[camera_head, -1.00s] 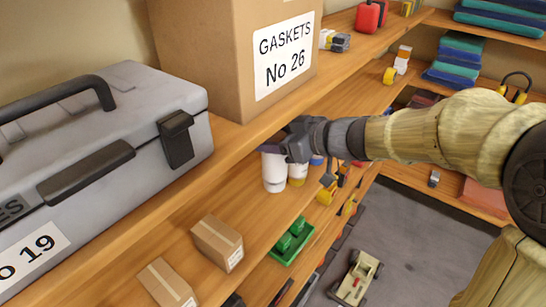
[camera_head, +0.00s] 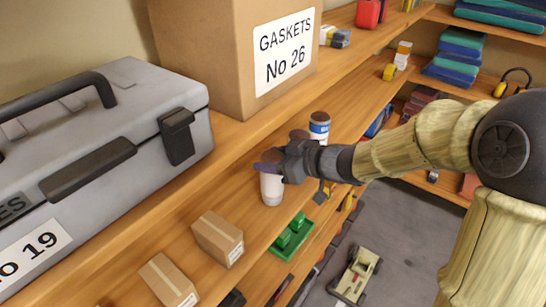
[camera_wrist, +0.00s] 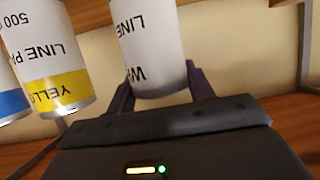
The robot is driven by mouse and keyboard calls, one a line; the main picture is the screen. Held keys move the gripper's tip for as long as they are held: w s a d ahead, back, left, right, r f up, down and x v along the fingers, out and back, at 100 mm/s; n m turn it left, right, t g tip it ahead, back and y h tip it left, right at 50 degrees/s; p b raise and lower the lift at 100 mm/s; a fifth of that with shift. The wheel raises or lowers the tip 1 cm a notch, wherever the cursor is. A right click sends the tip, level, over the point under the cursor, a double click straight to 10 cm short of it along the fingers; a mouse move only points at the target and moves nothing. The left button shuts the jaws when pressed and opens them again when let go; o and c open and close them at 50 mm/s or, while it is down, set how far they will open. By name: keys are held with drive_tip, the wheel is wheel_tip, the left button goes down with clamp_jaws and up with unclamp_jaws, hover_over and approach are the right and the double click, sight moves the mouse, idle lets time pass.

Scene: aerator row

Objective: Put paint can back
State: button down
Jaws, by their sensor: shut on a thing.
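A white paint can (camera_head: 271,189) is in my gripper (camera_head: 270,165) over the middle shelf, left of the wrist. In the wrist view the white can (camera_wrist: 150,50) sits between the two fingers, its label upside down. I cannot tell whether its base touches the shelf. A blue-banded can (camera_head: 319,128) stands behind my gripper, and a brown can top (camera_head: 298,135) shows beside it. In the wrist view a yellow-banded can (camera_wrist: 55,70) is left of the held one, with a blue-banded can (camera_wrist: 10,95) at the edge.
A large gaskets box (camera_head: 220,60) and a grey toolbox (camera_head: 110,150) stand on the shelf above.

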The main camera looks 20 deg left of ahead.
drive_tip(key=shift+s+r, duration=0.1)
drive_tip(key=shift+f, duration=0.2)
drive_tip(key=c, duration=0.6)
unclamp_jaws()
drive_tip(key=shift+r, duration=0.1)
drive_tip(key=shift+d+r, duration=0.1)
drive_tip(key=shift+r, duration=0.05)
drive_tip(key=b+v, duration=0.1)
drive_tip(key=v, duration=1)
drive_tip(key=shift+s+d+b, duration=0.15)
drive_tip(key=shift+d+b, duration=0.15)
drive_tip(key=shift+d, duration=0.15)
